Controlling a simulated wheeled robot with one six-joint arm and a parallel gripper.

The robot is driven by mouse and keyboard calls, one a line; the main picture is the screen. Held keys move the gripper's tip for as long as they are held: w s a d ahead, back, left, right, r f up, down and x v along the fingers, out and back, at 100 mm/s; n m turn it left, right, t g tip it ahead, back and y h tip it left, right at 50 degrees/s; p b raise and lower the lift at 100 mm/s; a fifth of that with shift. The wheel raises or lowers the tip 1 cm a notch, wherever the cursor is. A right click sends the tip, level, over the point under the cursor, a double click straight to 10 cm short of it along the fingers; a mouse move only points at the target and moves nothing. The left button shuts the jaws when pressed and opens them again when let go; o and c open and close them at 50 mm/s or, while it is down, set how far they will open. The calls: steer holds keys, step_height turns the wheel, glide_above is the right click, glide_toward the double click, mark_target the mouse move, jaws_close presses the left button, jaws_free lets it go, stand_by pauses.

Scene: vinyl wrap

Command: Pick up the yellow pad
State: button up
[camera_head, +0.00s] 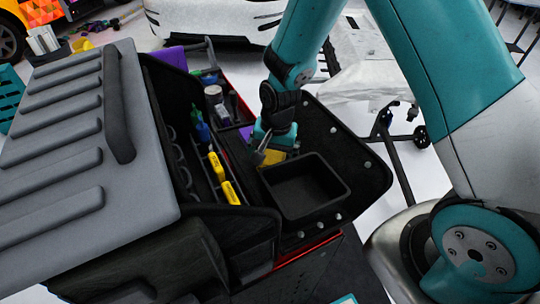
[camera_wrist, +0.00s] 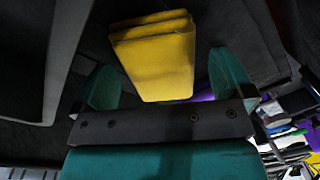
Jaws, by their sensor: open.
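The yellow pad (camera_wrist: 155,62) shows in the wrist view as a small stack of folded or layered pieces. It appears between my gripper's two teal fingers (camera_wrist: 163,72), which are apart with dark gaps on both sides of the pad. In the head view, only a yellow part of the pad (camera_head: 272,157) shows, beside the black tray and just below my gripper (camera_head: 265,143). My gripper is open and reaches down into the toolbox from above. The wrist and fingers hide much of the pad in the head view.
The open toolbox has a grey ribbed lid (camera_head: 70,140) at left. A black square tray (camera_head: 305,185) sits right beside the pad. Yellow-handled tools (camera_head: 217,166), a small jar (camera_head: 216,103) and purple items (camera_head: 170,57) crowd the left side. The toolbox walls surround my gripper.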

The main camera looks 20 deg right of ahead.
mark_target(273, 154)
steer(key=shift+f, duration=0.25)
steer(key=c, duration=1.1)
steer(key=shift+r, duration=0.1)
step_height(273, 154, up, 20)
steer(key=shift+f+b, duration=0.1)
steer(key=shift+b, duration=0.3)
